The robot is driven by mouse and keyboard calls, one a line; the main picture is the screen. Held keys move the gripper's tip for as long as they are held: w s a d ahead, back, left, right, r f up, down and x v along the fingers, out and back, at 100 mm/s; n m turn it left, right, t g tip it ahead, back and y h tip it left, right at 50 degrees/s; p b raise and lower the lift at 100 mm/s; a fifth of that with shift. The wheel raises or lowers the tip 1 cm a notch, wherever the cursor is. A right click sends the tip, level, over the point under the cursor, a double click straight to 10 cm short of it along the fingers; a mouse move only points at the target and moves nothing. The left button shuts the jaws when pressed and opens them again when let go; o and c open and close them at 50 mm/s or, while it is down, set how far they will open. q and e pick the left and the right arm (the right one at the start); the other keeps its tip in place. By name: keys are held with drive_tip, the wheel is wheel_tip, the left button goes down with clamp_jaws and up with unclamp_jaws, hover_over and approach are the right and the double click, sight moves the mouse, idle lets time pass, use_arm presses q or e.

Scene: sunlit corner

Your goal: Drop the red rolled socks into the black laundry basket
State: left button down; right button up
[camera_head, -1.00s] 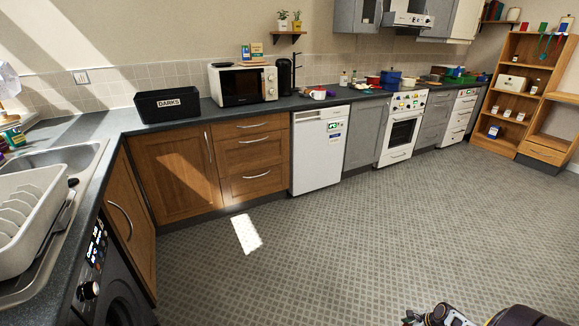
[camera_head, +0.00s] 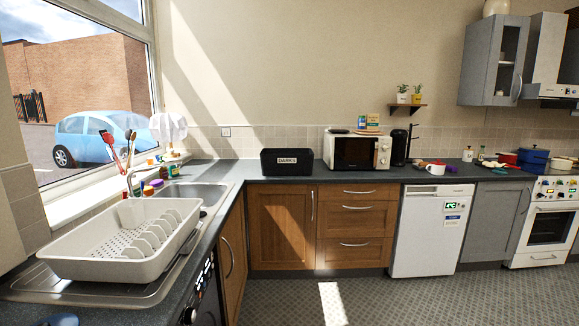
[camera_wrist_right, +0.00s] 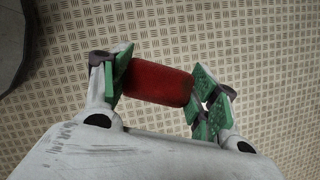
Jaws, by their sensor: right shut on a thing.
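The red rolled socks (camera_wrist_right: 158,82) are between the green-padded fingers of my right gripper (camera_wrist_right: 160,84) in the right wrist view. The gripper is shut on them, with patterned floor below. My right gripper does not show in the head view. The black laundry basket (camera_head: 286,168), labelled "DARKS", stands on the counter in the corner, left of the microwave. Its inside is mostly hidden from this angle. My left gripper is not clearly visible in either view.
A white dish rack (camera_head: 75,262) sits by the sink (camera_head: 190,196) at left. A white microwave (camera_head: 358,152) stands right of the basket, with a white mug (camera_head: 435,169) farther right. The floor (camera_head: 400,298) before the cabinets is clear.

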idle(0.3)
